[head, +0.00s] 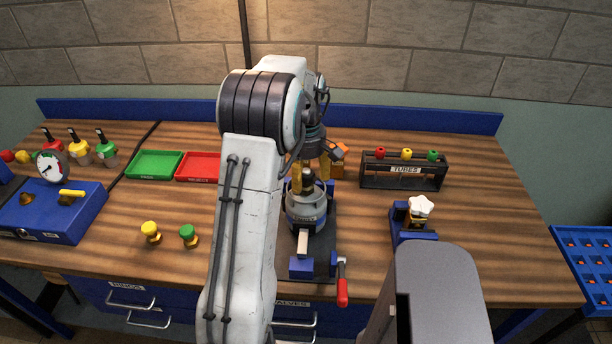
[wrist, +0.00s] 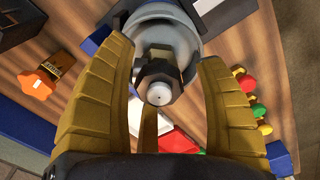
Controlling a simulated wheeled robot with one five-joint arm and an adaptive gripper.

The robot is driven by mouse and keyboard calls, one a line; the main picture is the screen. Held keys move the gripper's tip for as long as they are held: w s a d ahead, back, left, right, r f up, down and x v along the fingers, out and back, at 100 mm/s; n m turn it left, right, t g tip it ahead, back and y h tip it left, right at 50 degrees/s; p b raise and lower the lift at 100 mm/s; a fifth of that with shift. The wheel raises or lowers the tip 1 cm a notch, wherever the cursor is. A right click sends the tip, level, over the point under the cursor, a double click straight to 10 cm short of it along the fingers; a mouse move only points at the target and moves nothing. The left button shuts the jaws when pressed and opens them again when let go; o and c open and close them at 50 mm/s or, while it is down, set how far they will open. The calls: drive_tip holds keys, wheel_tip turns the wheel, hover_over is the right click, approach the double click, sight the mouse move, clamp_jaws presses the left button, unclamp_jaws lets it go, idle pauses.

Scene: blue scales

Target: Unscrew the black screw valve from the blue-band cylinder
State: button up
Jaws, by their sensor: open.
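The grey cylinder (head: 306,212) stands upright in a vise (head: 318,250) at the middle of the bench. The black screw valve (wrist: 158,82) sits on top of the cylinder, with a hex-shaped body and a round end facing the wrist camera. It shows small and dark in the head view (head: 308,181). My gripper (head: 311,170) is over the cylinder, its yellow fingers (wrist: 172,75) spread on both sides of the valve with visible gaps. The gripper is open and empty.
A red-handled vise lever (head: 342,285) is at the front. Green (head: 154,164) and red (head: 198,167) trays lie left of my arm. A tube rack (head: 404,172) and a white-knobbed valve (head: 420,208) stand right. A blue gauge box (head: 55,215) is far left.

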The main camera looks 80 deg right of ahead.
drive_tip(key=shift+r, duration=0.15)
drive_tip(key=shift+o, duration=0.4)
wheel_tip(320, 180, up, 11)
drive_tip(key=shift+r, duration=0.1)
wheel_tip(320, 180, down, 4)
drive_tip(key=b, duration=0.4)
drive_tip(key=shift+a+m, duration=0.15)
drive_tip(key=shift+m, duration=0.25)
drive_tip(key=m, duration=0.3)
drive_tip(key=shift+r, duration=0.1)
drive_tip(key=m, duration=1.3)
drive_tip(key=shift+d+m, duration=0.2)
drive_tip(key=shift+m, duration=0.2)
drive_tip(key=shift+f, duration=3.75)
